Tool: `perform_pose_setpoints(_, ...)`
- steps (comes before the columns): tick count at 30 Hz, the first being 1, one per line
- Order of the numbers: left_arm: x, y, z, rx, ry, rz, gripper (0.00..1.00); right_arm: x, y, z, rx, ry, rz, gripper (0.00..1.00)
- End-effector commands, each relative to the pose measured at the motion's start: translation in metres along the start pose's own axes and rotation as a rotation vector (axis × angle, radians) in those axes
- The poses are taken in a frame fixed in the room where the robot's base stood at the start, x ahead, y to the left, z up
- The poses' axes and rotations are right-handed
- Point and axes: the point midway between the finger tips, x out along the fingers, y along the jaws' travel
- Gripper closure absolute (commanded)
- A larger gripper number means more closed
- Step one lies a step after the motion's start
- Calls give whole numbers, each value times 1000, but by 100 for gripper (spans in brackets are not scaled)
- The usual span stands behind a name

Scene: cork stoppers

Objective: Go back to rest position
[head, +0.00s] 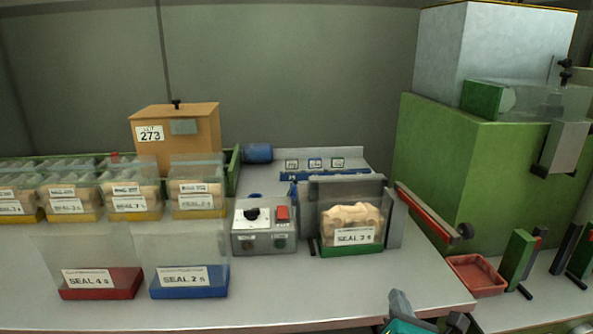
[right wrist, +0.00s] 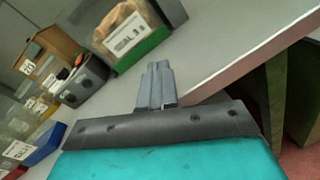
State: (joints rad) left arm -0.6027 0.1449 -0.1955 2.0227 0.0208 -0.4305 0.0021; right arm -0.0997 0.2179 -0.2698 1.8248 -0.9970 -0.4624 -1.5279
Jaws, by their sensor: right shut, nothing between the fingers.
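My right gripper (head: 399,300) shows at the bottom edge of the head view, just off the front edge of the grey bench (head: 330,290). Its two fingers are together and empty. In the right wrist view the closed fingers (right wrist: 156,86) point toward the bench top, apart from the things on it. A clear bag of cork stoppers labelled SEAL 3 s (head: 352,222) stands upright in the sealing machine, over a green base, behind the gripper. My left gripper is in neither view.
A control box (head: 264,238) stands left of the bag. Empty bags over a red tray (head: 100,288) and a blue tray (head: 190,285) stand further left, with filled bags behind. A red bin (head: 477,274) and green machine (head: 440,160) are right. The bench's front middle is clear.

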Motion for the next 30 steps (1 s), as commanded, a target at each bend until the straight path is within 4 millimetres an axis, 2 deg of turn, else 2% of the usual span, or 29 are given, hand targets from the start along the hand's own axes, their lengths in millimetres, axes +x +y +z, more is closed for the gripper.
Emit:
perform_pose_setpoints(3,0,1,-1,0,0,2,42,-33,-31,-6,466,43,-200,100)
perform_pose_setpoints(6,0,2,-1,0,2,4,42,-66,-53,-17,864,65,-394,100)
perform_pose_setpoints(9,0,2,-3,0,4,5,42,-105,-67,-34,1230,73,-607,100)
perform_pose_setpoints(12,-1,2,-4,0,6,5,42,-142,-72,-48,1514,66,-808,100)
perform_pose_setpoints(18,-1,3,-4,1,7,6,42,-200,-67,-65,1861,26,-1134,100)
perform_pose_setpoints(26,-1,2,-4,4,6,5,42,-265,-52,-72,2106,-58,-1502,100)
perform_pose_setpoints(30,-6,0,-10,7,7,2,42,-249,-48,-77,2154,-30,-1427,100)
